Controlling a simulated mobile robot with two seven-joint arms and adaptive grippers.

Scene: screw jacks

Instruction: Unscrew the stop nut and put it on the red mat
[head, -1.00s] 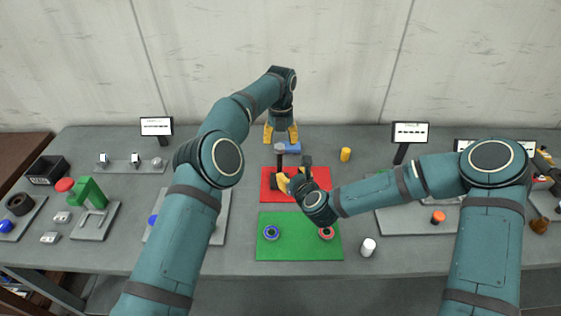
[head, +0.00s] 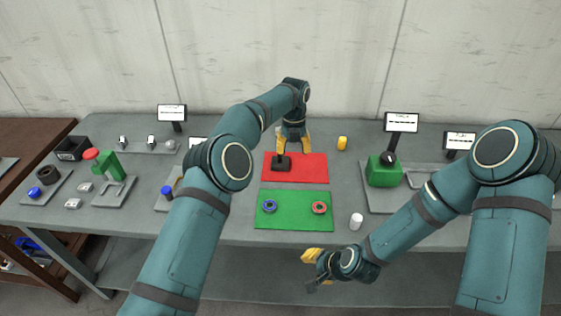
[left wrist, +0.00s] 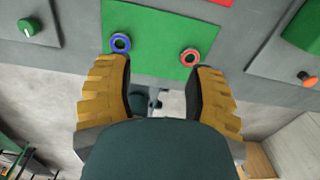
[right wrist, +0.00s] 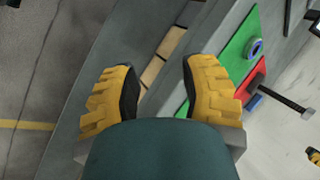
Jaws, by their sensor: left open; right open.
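The red mat (head: 313,168) lies mid-table, with a dark block-like piece (head: 281,162) on its left part. A blue ring (head: 269,206) and a red ring (head: 319,208) lie apart on the green mat (head: 293,221). I cannot tell which piece is the stop nut. My left gripper (head: 293,146) is open, fingers down, at the red mat's far edge by the dark piece. My right gripper (head: 313,268) is open and empty, in front of the table's front edge.
A green block (head: 384,172) stands on a grey plate at the right. A white cylinder (head: 356,221) is right of the green mat, and a yellow cylinder (head: 342,143) is behind the red mat. A black bin (head: 72,148) is at the far left.

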